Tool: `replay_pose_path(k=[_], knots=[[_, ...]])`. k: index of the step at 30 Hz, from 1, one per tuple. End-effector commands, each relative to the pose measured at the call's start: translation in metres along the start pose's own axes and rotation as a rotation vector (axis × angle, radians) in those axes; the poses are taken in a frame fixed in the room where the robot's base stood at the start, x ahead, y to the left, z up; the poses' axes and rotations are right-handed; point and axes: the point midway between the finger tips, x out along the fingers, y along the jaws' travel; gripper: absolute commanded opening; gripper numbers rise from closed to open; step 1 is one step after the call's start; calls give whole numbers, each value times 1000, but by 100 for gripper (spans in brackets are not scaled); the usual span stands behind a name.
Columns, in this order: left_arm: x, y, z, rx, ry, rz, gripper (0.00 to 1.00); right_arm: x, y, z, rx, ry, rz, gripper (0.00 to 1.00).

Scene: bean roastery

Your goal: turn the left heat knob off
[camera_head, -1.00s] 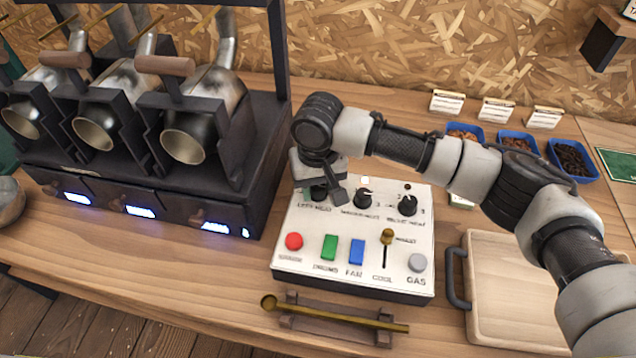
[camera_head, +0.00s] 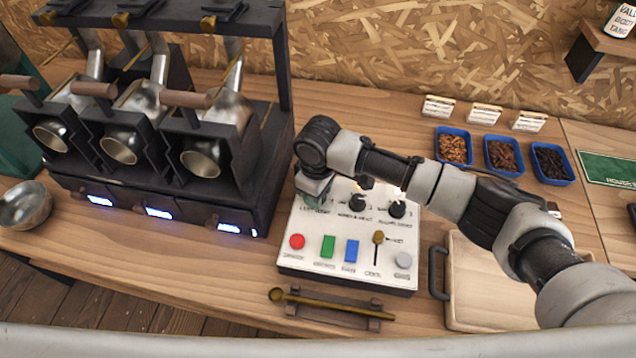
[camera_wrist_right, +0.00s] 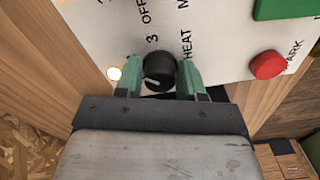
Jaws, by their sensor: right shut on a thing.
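The white control panel (camera_head: 342,262) stands on the bench and carries a row of black heat knobs. The left heat knob (camera_wrist_right: 160,68) is round and black with a short white mark, and sits between the green fingertips of my right gripper (camera_wrist_right: 163,78) in the wrist view. "OFF", "3" and "HEAT" are printed near it. In the head view my right gripper (camera_head: 314,197) is over the panel's back left corner and hides this knob. The middle knob (camera_head: 353,202) and right knob (camera_head: 397,209) are free. My left gripper is out of view.
The red button (camera_head: 297,241), green switch (camera_head: 328,246), blue switch (camera_head: 351,251) and brass lever (camera_head: 377,238) lie along the panel front. The dark roaster (camera_head: 262,180) stands close at left. A wooden board (camera_head: 490,290) lies at right.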

Motion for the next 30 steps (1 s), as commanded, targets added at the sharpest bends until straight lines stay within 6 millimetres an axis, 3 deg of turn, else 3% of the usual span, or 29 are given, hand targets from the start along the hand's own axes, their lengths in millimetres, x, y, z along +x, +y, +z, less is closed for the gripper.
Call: replay_pose_path(k=[12, 30], knots=[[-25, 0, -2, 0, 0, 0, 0, -3, 0, -1, -394, 4, 0, 16], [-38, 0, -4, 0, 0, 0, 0, -2, 0, -2, -965, 6, 3, 16]])
